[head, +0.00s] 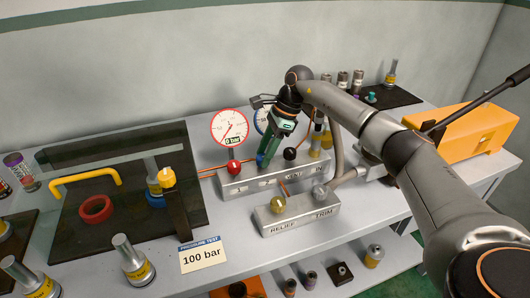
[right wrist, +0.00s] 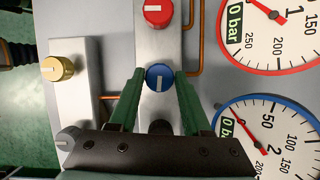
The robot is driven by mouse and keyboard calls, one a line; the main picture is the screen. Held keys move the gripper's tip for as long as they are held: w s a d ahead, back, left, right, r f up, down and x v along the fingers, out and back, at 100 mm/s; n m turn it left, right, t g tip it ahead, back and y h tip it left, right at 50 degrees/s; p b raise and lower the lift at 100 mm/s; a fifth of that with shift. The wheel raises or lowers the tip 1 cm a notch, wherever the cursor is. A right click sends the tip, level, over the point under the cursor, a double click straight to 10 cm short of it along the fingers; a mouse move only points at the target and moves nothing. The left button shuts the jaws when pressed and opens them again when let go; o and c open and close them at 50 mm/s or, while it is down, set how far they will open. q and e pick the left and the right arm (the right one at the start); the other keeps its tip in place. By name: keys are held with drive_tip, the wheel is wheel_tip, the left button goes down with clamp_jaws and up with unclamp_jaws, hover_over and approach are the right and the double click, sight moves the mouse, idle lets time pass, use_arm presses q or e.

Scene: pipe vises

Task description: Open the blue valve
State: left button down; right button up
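The blue valve (right wrist: 160,77) is a round knob with a white mark on the panel block, seen from above in the right wrist view. The mark runs up and down the picture. My right gripper (right wrist: 160,73) reaches down over it, with one green finger on each side of the knob. The fingertips are very close to its sides; I cannot tell whether they touch. In the head view my right gripper (head: 263,160) largely hides the blue valve. The blue-rimmed gauge (right wrist: 268,143) reads 0 bar. My left gripper is not in view.
A red knob (head: 233,167) and a black knob (head: 290,154) flank my gripper on the panel block (head: 237,187). A yellow knob (head: 278,204) and a grey knob (head: 320,192) sit on the front block. A red-rimmed gauge (head: 230,125) stands behind.

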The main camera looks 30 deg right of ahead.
drive_tip(key=o, duration=0.3)
drive_tip(key=shift+o, duration=0.2)
drive_tip(key=shift+r, duration=0.1)
drive_tip(key=v, duration=1.2)
drive_tip(key=shift+r, duration=0.15)
drive_tip(key=shift+d, duration=0.1)
